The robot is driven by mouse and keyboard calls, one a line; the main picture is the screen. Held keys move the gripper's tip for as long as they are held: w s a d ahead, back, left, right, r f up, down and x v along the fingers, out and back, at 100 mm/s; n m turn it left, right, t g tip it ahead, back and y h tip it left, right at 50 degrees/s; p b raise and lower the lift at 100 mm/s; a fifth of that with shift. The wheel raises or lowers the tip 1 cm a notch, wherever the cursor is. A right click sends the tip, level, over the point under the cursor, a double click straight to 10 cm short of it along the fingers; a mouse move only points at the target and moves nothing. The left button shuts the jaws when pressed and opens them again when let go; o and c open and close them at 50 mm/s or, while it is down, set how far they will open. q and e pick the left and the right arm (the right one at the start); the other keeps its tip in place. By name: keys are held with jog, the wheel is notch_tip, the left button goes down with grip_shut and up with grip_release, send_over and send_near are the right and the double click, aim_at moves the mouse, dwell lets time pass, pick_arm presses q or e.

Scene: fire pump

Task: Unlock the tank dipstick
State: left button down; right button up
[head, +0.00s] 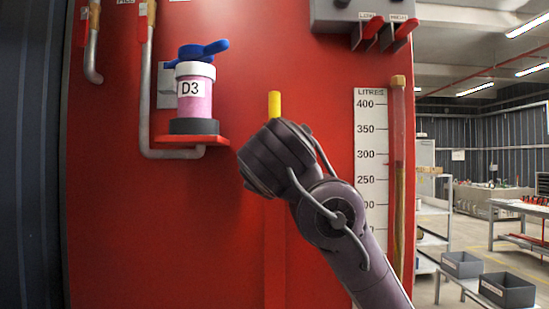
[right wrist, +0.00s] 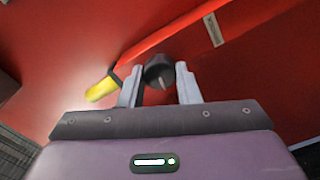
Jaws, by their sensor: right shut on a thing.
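My right arm comes in from the lower right in the head view, and its wrist hides the gripper there. In the right wrist view my right gripper (right wrist: 160,88) has its two grey fingers on either side of a dark round knob (right wrist: 158,69) and is shut on it. A yellow handle (right wrist: 101,90) with a dark collar lies just left of the fingers. Its yellow end (head: 274,104) stands upright above my wrist in the head view. I cannot tell which part is the dipstick or its lock. My left gripper is not in view.
A pink D3 container (head: 194,98) with a blue tap-like top stands on a red bracket (head: 190,140). A LITRES scale (head: 371,140) and an upright tube (head: 398,170) are on the red tank (head: 110,240). A grey box with red levers (head: 362,14) is above.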

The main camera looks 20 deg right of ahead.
jog(key=shift+n+p, duration=0.35)
jog(key=shift+n, duration=1.85)
jog(key=shift+f, duration=0.1)
jog(key=o, duration=1)
jog(key=shift+a, duration=0.1)
jog(key=shift+s, duration=0.1)
jog(key=b+v, duration=0.3)
jog(key=v, duration=0.4)
jog(key=shift+s+a, duration=0.1)
jog(key=shift+s, duration=0.25)
